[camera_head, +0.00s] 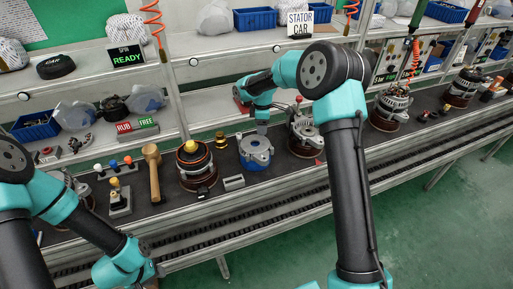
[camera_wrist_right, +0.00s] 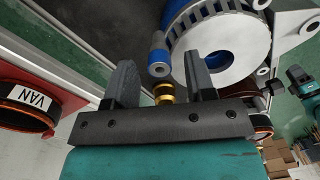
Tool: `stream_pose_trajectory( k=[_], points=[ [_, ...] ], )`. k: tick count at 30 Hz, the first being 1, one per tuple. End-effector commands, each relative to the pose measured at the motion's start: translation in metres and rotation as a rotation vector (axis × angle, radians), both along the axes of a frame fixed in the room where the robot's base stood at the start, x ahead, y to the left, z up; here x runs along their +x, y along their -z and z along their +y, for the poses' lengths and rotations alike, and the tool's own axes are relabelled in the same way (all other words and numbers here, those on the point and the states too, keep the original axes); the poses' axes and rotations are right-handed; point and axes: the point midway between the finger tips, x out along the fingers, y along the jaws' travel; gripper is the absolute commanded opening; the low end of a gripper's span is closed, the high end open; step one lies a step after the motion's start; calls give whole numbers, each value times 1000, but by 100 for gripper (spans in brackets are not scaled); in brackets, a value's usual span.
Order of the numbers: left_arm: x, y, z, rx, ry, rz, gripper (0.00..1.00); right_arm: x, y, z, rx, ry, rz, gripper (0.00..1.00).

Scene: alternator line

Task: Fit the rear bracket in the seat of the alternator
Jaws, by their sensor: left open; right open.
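A grey round bracket with vent slots and lugs, set with blue parts (camera_head: 256,154), stands on the dark bench in the middle of the head view. In the right wrist view its grey slotted face (camera_wrist_right: 222,52) fills the upper right. My right gripper (camera_wrist_right: 160,62) is open and empty beside it; a small blue-and-grey peg (camera_wrist_right: 157,55) shows between the fingers. An alternator with a yellow top (camera_head: 195,163) stands to the left of the bracket. My left arm's wrist is low at the left; its gripper is out of sight.
Another grey-topped unit (camera_head: 304,137) stands to the right of the bracket. Shelves with blue bins (camera_head: 255,19) rise behind. A dark conveyor runs along the bench front.

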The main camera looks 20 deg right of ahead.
Motion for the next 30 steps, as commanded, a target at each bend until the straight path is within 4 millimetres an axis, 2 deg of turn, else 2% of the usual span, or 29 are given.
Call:
stream_pose_trajectory(
  k=[4,18,30],
  points=[
    [0,0,0,0,0,0,43,0,10,0,0,0,-1,50],
    [0,0,0,0,0,0,43,0,10,0,-1,0,-2,49],
    [0,0,0,0,0,0,43,0,10,0,0,-1,-2,11]
  ],
)
